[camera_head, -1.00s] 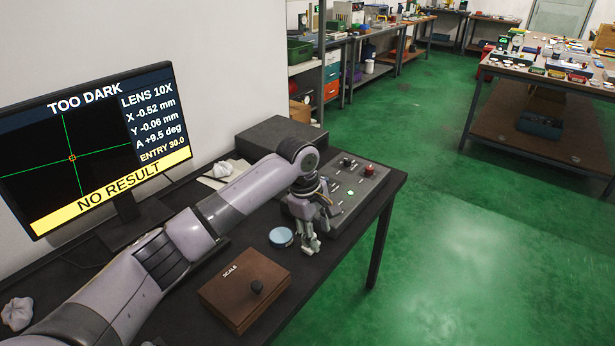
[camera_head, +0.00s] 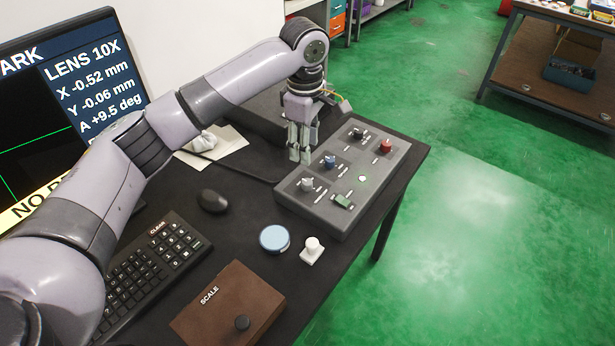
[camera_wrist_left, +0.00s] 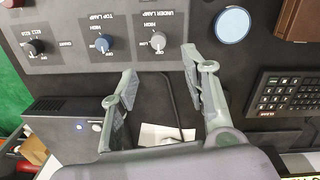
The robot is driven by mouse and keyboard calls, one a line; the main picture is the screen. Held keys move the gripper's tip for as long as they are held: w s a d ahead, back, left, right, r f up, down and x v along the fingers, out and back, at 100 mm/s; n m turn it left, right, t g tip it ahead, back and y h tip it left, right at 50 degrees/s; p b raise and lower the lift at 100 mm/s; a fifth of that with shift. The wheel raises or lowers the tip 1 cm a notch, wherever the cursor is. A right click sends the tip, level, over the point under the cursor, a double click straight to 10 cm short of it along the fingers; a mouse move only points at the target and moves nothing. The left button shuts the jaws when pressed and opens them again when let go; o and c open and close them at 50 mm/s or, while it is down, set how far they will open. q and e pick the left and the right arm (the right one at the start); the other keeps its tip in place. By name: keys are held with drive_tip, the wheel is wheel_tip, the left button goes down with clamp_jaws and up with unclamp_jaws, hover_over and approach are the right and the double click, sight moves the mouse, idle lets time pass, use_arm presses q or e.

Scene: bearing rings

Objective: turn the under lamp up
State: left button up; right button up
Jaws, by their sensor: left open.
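The control panel (camera_head: 324,207) is a grey box on the dark bench. Its under lamp knob (camera_head: 307,184) is light grey; in the left wrist view the knob (camera_wrist_left: 158,40) sits beneath the label "UNDER LAMP". A blue knob (camera_head: 330,161) labelled "TOP LAMP" (camera_wrist_left: 104,42) is beside it. My left gripper (camera_head: 300,156) points down at the panel's back edge, close to the grey and blue knobs. In the left wrist view its fingers (camera_wrist_left: 159,62) are apart and empty, with the grey knob just beyond the gap between them. My right gripper is not in view.
The panel also has a black knob (camera_head: 356,134), a red knob (camera_head: 385,147) and a green switch (camera_head: 343,201). A mouse (camera_head: 212,201), keyboard (camera_head: 150,275), blue disc (camera_head: 274,238), white knobbed piece (camera_head: 312,250) and brown scale box (camera_head: 228,310) lie nearby. The monitor (camera_head: 95,80) stands at left.

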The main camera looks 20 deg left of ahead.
use_arm(q)
hover_over(308, 182)
wheel_tip(308, 182, down, 8)
drive_tip(key=shift+s+a+r, duration=0.1)
wheel_tip(308, 182, down, 4)
drive_tip(key=shift+r, duration=0.15)
drive_tip(key=shift+f, duration=0.4)
clamp_jaws()
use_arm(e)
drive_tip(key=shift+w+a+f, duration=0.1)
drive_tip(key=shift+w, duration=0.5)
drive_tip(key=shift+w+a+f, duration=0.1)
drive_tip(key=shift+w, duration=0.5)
